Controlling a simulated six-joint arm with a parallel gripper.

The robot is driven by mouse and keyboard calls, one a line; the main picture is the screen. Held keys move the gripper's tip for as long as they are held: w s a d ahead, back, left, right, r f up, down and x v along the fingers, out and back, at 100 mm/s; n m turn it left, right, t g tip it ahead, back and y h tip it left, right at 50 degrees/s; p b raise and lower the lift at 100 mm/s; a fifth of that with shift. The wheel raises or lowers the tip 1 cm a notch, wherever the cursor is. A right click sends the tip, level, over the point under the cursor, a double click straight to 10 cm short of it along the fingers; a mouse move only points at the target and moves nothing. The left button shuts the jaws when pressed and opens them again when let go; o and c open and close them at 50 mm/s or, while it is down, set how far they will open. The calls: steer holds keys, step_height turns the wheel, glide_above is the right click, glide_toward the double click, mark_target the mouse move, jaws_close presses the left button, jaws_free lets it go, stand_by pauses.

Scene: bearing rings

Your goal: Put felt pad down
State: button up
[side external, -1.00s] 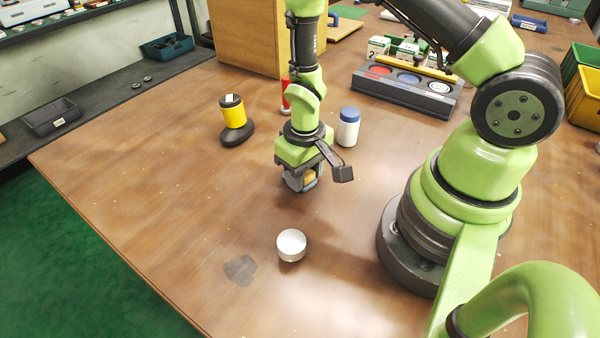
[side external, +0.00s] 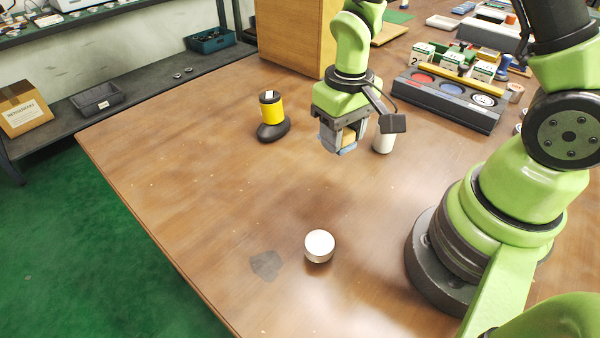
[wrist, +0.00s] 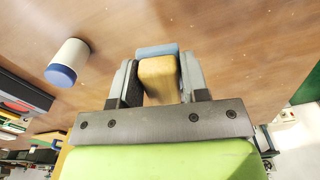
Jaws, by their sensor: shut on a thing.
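My gripper (side external: 341,140) is above the table (side external: 190,190), shut on the felt pad. The felt pad shows as a tan block (wrist: 158,78) with a blue-grey layer (wrist: 157,50) at its far end in the wrist view. In the side view the tan and blue-grey piece (side external: 346,143) sits between the fingers, clear of the tabletop. The fingers and their mount hide part of it.
A white bottle with a blue lid (wrist: 67,62) stands close to the gripper. A yellow and black container (side external: 270,105) stands on a dark rounded base. A white round cup (side external: 319,245) is nearer, beside a dark patch (side external: 266,265). The left table area is clear.

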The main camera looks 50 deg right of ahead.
steer(key=w+a+n, duration=0.1)
steer(key=w+a, duration=0.4)
steer(key=a, duration=0.3)
steer(key=n, duration=0.1)
glide_toward(254, 219)
step_height(254, 219, down, 6)
steer(key=shift+f, duration=0.45)
steer(key=o, duration=0.9)
steer(key=shift+f, duration=0.1)
step_height(254, 219, up, 12)
steer(key=shift+r, duration=0.2)
